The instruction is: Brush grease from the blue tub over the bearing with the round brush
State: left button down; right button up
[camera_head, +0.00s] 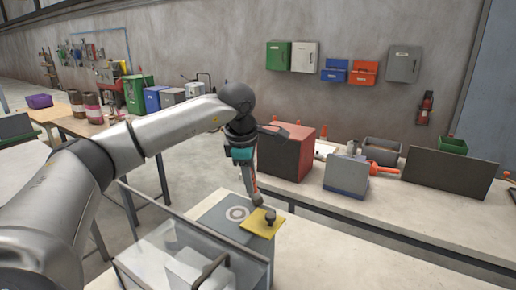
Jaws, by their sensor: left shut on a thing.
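My left gripper (247,180) points down over the near workbench, shut on a thin tool with a rounded end (257,199); this looks like the round brush, but it is small and partly hidden by the fingers. The tool's end is just above or behind a yellow plate (258,228) with a dark knob (270,216) on it; I cannot tell whether they touch. Left of the plate, a pale ring (237,213) on a grey surface may be the bearing. I cannot make out a blue tub for grease near the gripper. My right gripper is not in view.
A clear-walled box (172,238) with a dark handle stands at the front left of the near bench. The bench right of the yellow plate is clear. The back bench holds a red box (284,155), a grey-blue box (346,176) and a dark panel (449,172).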

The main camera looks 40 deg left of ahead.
pick_arm(q)
jog(key=r, duration=0.1)
jog(key=r+p, duration=0.1)
jog(key=shift+d+r, duration=0.35)
jog(key=shift+a+r+p, duration=0.1)
jog(key=shift+r+p, duration=0.15)
jog(key=shift+p, duration=0.3)
notch_tip(320, 180, up, 2)
jog(key=shift+a+r+p, duration=0.1)
jog(key=shift+a+p, duration=0.05)
jog(key=shift+p, duration=0.8)
notch_tip(320, 180, up, 2)
jog(key=shift+r+p, duration=0.1)
jog(key=shift+p, duration=0.8)
jog(key=shift+r, duration=0.3)
jog(key=shift+s+f, duration=0.1)
